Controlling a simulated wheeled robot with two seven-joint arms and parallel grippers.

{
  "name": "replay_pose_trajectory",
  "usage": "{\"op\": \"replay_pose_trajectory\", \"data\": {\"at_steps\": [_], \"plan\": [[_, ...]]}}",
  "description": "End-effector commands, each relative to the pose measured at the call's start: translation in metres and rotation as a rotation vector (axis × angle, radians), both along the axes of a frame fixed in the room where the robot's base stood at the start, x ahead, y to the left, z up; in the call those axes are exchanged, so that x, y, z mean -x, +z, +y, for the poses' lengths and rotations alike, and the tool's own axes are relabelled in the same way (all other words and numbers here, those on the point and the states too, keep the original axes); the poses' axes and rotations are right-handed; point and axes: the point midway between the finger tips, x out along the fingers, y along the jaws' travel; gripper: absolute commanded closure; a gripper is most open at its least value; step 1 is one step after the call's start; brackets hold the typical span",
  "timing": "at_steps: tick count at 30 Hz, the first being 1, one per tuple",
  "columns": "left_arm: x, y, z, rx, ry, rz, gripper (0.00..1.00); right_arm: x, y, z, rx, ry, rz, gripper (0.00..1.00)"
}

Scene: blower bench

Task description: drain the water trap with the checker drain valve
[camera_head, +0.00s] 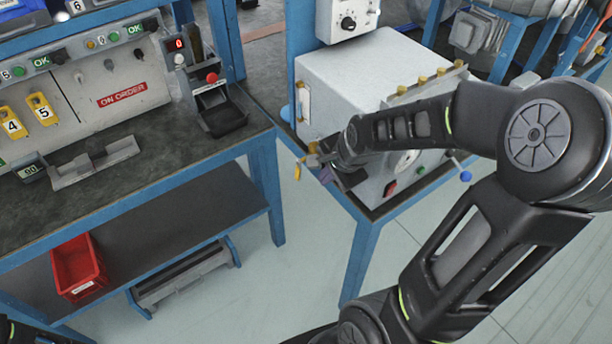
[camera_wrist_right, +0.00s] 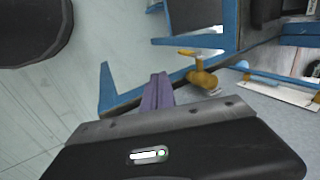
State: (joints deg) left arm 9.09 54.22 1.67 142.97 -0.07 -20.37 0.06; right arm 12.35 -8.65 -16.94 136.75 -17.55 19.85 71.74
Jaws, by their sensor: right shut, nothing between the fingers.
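The checker is a pale grey box (camera_head: 345,75) on a blue-framed stand. A small yellow valve (camera_head: 298,171) sticks out at its lower left side. The valve also shows in the right wrist view (camera_wrist_right: 203,76), with a flat handle on top of a brass-coloured body. My right gripper (camera_head: 318,160) is beside the valve at the box's left front corner. In the right wrist view its fingers (camera_wrist_right: 157,92) are shut together, empty, left of the valve and apart from it. I cannot clearly make out the water trap. My left gripper is not in view.
A workbench (camera_head: 165,145) stands at the left, with a red bin (camera_head: 78,268) on its lower shelf. A blue knob (camera_head: 465,176) juts from the checker's front right. My right arm covers much of the box's front.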

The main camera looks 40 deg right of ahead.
Motion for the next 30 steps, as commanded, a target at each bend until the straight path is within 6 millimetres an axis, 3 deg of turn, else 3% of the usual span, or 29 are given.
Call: {"op": "replay_pose_trajectory", "data": {"at_steps": [11, 24, 30], "plan": [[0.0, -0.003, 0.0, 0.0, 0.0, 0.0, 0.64, -0.008, -0.017, 0.001, -0.001, 0.004, 0.002, 1.0], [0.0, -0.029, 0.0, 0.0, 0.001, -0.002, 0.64, -0.043, -0.095, -0.001, 0.0, 0.001, 0.003, 1.0], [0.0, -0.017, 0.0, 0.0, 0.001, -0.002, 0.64, -0.072, -0.084, -0.002, 0.002, 0.004, 0.0, 1.0]]}}
